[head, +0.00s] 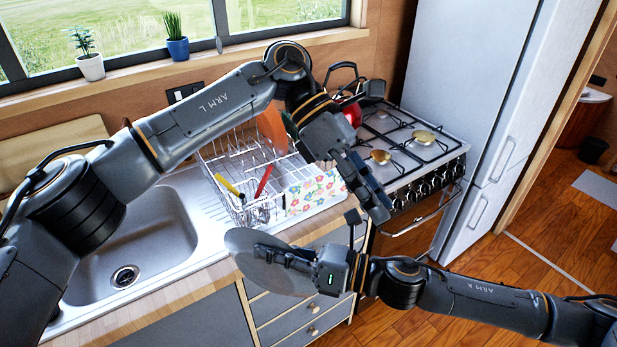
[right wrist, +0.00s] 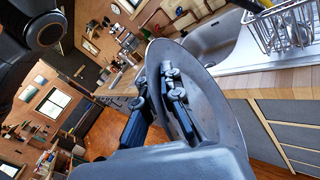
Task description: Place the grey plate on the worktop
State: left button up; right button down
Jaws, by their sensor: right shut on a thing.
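The grey plate (head: 258,278) is held tilted in front of the worktop's front edge, beside the drawers. It also shows, steeply tilted, in the right wrist view (right wrist: 213,112). My right gripper (head: 270,254) is shut on the plate, with its fingers on either side of the rim. The wooden worktop (head: 165,303) runs along the front of the sink; it also shows in the right wrist view (right wrist: 268,89). My left gripper (head: 370,190) hangs above the area between the dish rack and the stove, apart from the plate. Its finger opening is not clear.
The sink (head: 150,240) is empty. A dish rack (head: 222,165) with utensils, an orange item and a floral cloth (head: 315,190) stands right of it. The gas stove (head: 400,150) is further right. Drawers (head: 290,310) lie below the worktop.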

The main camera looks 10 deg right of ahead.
pick_arm(q)
notch_tip(320, 180, down, 2)
jog(key=a+m+t+y, duration=0.2)
jog(key=t+y, duration=0.2)
jog(key=y, duration=0.2)
pick_arm(e)
jog(key=shift+r, duration=0.1)
pick_arm(q)
jog(key=m+t+y, duration=0.1)
jog(key=t+y, duration=0.4)
jog(key=y, duration=0.1)
send_near(266, 233)
jog(key=x, duration=0.8)
jog(key=shift+a+f, duration=0.15)
jog(key=shift+f, duration=0.1)
grip_shut()
pick_arm(e)
jog(key=c, duration=1.4)
grip_release()
jog(key=shift+c, duration=0.2)
